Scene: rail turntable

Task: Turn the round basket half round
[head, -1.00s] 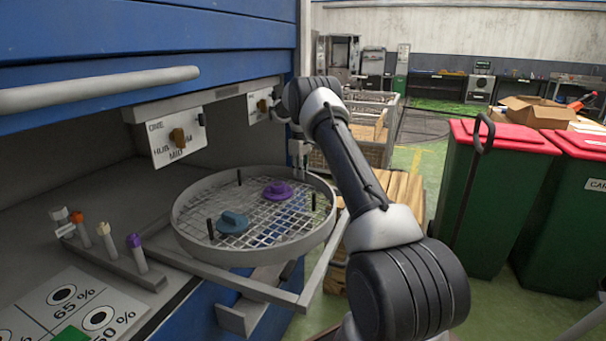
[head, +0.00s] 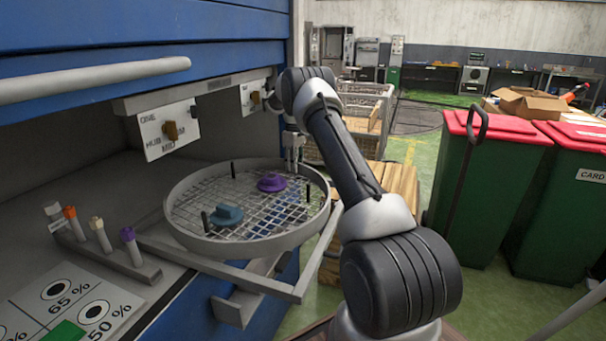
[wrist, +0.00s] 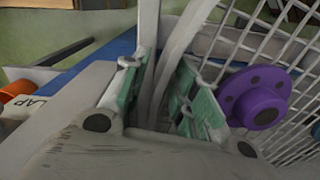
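The round basket (head: 180,230) is a grey ring with a wire mesh floor on a bracket in front of the blue cabinet. Several thin black posts stand in it. A blue knob-topped disc (head: 226,215) lies at its near left and a purple one (head: 271,183) at its far right; the purple one (wrist: 258,104) also shows in the wrist view. My gripper (head: 293,158) points down at the basket's far right rim. In the wrist view my gripper (wrist: 158,85) has its green-padded fingers apart, with the curved rim (wrist: 178,60) between them. Contact is unclear.
A rack of capped tubes (head: 105,250) and a percentage card (head: 70,300) lie left of the basket. Wooden boards (head: 400,188) and red-lidded green bins (head: 485,190) stand to the right. Green floor shows between them.

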